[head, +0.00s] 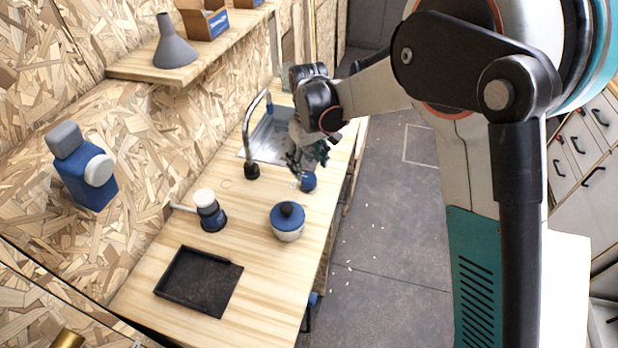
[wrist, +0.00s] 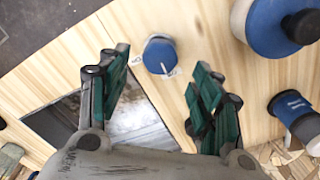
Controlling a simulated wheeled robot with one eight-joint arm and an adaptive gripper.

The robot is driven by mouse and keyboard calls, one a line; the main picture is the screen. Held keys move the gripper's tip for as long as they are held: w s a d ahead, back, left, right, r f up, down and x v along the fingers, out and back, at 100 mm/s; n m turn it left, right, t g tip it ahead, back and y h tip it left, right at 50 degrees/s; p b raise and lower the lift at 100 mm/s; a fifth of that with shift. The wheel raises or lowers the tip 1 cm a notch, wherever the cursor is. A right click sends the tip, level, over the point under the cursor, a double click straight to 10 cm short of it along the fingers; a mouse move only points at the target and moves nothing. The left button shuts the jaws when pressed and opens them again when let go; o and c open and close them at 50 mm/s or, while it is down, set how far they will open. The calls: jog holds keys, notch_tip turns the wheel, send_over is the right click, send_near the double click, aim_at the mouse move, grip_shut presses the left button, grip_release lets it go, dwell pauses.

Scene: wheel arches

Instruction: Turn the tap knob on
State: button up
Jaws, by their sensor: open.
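The tap knob (head: 308,181) is a small blue knob on the wooden counter, to the right of the black base of the curved tap (head: 248,135). In the wrist view the knob (wrist: 160,54) shows from above, between and just beyond the fingertips, with small light tips at its lower edge. My gripper (head: 309,158) has green fingers and is over the counter beside the sink, near the knob. In the wrist view my gripper (wrist: 162,68) is open with nothing between the fingers. I cannot tell whether a finger touches the knob.
The metal sink (head: 268,135) lies behind my gripper. A blue-lidded pot (head: 287,224), a blue and white container (head: 209,212) and a black tray (head: 190,284) stand on the counter. A shelf (head: 140,66) runs along the wall. Open floor (head: 385,235) lies to the right.

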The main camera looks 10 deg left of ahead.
aim_at(309, 177)
notch_tip(309, 177, down, 5)
jog(key=shift+f+b, duration=0.2)
jog(key=shift+b, duration=0.25)
jog(key=c, duration=1.1)
